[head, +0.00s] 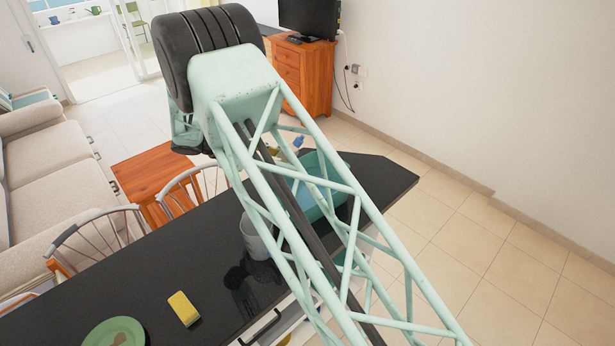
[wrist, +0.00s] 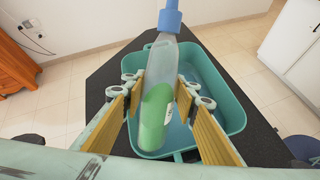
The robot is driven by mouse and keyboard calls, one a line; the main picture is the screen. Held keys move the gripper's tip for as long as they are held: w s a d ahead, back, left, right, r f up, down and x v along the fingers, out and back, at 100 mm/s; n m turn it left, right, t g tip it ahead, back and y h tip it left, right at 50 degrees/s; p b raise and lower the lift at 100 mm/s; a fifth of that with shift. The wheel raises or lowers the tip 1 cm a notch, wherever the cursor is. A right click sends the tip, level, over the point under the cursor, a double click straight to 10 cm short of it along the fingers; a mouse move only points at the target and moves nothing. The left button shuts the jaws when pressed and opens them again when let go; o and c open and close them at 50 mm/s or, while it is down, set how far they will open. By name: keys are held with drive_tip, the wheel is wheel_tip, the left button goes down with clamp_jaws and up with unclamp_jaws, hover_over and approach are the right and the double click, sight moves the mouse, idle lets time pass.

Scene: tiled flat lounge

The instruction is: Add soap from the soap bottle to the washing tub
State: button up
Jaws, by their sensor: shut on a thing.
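The soap bottle (wrist: 157,112) is clear, with green soap in its lower part and a blue cap (wrist: 169,19). My gripper (wrist: 161,92) is shut on the bottle's body, one yellow-padded finger on each side. The cap end points to the top of the wrist view, and the soap lies at the opposite end. The washing tub (wrist: 236,108) is a teal rectangular basin behind the bottle in that view. In the head view the tub (head: 314,212) stands on the dark counter, partly hidden by my arm. No soap stream shows.
The black counter (head: 150,262) also bears a grey cup (head: 258,238), a yellow sponge (head: 183,308) and a green plate (head: 115,333). Chairs stand along its far side, with a wooden table (head: 152,178) beyond. Tiled floor is clear at right.

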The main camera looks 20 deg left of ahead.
drive_tip(key=shift+r+g+y+p, duration=0.3)
drive_tip(key=shift+r+y+p, duration=0.15)
drive_tip(key=shift+y, duration=0.05)
drive_tip(key=shift+s+a+r+g+y+p, duration=0.15)
drive_tip(key=shift+a+r+g+y+p, duration=0.15)
drive_tip(key=shift+r+y+p, duration=0.1)
drive_tip(key=shift+s+a+f+m+g+y+p, duration=0.2)
drive_tip(key=shift+a+f+m+g+y+p, duration=0.15)
drive_tip(key=shift+y, duration=0.15)
drive_tip(key=shift+a+r, duration=0.1)
drive_tip(key=shift+s+a+f+g+y+p, duration=0.1)
drive_tip(key=shift+a+f+g+y+p, duration=0.15)
drive_tip(key=shift+f+y+p, duration=0.15)
drive_tip(key=shift+s+a+f+g+y+p, duration=0.1)
drive_tip(key=shift+a+f+g+y+p, duration=0.15)
drive_tip(key=shift+y, duration=0.25)
idle(1.4)
drive_tip(key=shift+s+a+f+m+g+y+p, duration=0.1)
drive_tip(key=shift+f+m+g+y+p, duration=0.2)
drive_tip(key=shift+f+y+p, duration=0.25)
drive_tip(key=shift+s+a+f+m+g+y+p, duration=0.15)
drive_tip(key=shift+f+g+y+p, duration=0.15)
drive_tip(key=shift+f+y, duration=0.4)
idle(2.9)
